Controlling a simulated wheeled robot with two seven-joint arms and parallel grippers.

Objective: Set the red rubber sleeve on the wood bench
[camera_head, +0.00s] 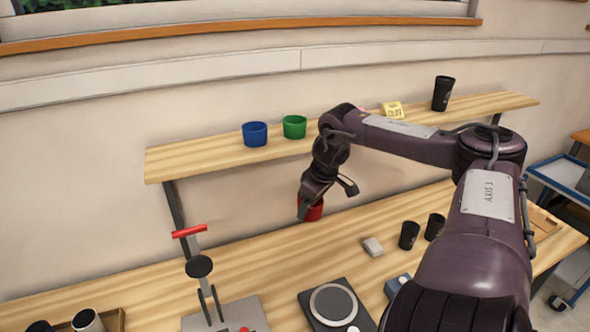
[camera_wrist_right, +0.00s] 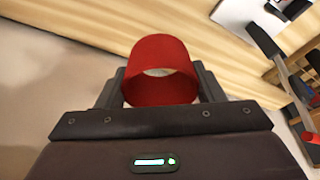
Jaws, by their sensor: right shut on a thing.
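The red rubber sleeve (camera_head: 312,211) is a short open ring, held in my right gripper (camera_head: 306,206) just above the back part of the wood bench (camera_head: 130,268). In the right wrist view the red sleeve (camera_wrist_right: 160,70) sits between the two dark fingers, with the bench (camera_wrist_right: 100,28) beyond it. Whether the sleeve touches the bench is unclear. In the head view the gripper covers much of the sleeve. My left gripper is not in view.
A wooden shelf (camera_head: 215,163) above the bench carries a blue sleeve (camera_head: 255,134), a green sleeve (camera_head: 294,127) and a black cup (camera_head: 443,93). A lever press (camera_head: 200,268), a round-plated device (camera_head: 334,305) and black cups (camera_head: 409,235) stand nearer. Bare bench lies left of the gripper.

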